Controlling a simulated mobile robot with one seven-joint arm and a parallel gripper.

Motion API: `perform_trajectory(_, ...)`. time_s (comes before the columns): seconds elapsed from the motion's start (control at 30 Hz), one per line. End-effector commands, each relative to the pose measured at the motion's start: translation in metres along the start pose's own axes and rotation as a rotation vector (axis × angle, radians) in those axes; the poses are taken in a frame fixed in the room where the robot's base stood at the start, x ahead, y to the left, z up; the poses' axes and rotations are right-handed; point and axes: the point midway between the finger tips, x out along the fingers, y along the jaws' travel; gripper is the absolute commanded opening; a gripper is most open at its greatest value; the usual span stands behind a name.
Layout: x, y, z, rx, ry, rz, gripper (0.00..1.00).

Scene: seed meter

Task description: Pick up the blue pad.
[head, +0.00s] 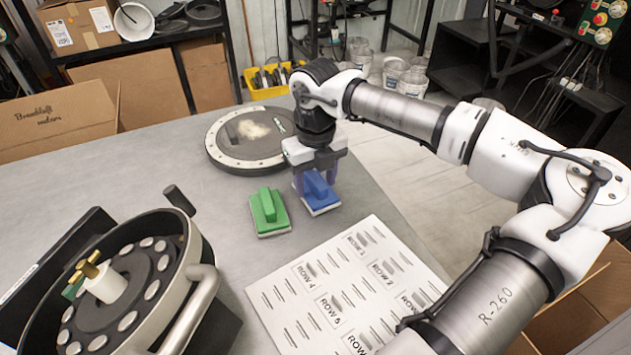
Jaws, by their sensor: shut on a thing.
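The blue pad (321,204) is a block with a raised handle and a pale underside. It is right of the middle of the table in the head view. My gripper (317,183) points down over it, shut on its handle. The fingers partly hide the handle. I cannot tell whether the pad touches the table or is slightly above it. A green pad (269,214) of the same shape lies just to the left, apart from the blue one.
A round dark plate with a metal rim (222,158) lies behind the pads. A printed row sheet (282,308) lies in front. A seed meter drum (185,265) stands at the left front. The grey table (150,165) is clear at the back left.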

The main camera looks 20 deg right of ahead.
Motion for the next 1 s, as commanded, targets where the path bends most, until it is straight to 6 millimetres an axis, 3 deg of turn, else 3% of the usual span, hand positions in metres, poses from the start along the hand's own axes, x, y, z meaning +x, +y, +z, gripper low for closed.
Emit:
perform_trajectory(0.17,-0.021,0.0,0.0,0.0,-0.002,-0.001,0.29)
perform_trajectory(0.37,-0.061,0.0,0.0,0.0,-0.001,-0.002,0.29)
perform_trajectory(0.7,-0.155,0.0,0.0,0.001,-0.002,-0.002,0.29)
perform_trajectory(1.0,-0.195,0.0,0.0,0.0,-0.001,-0.001,0.29)
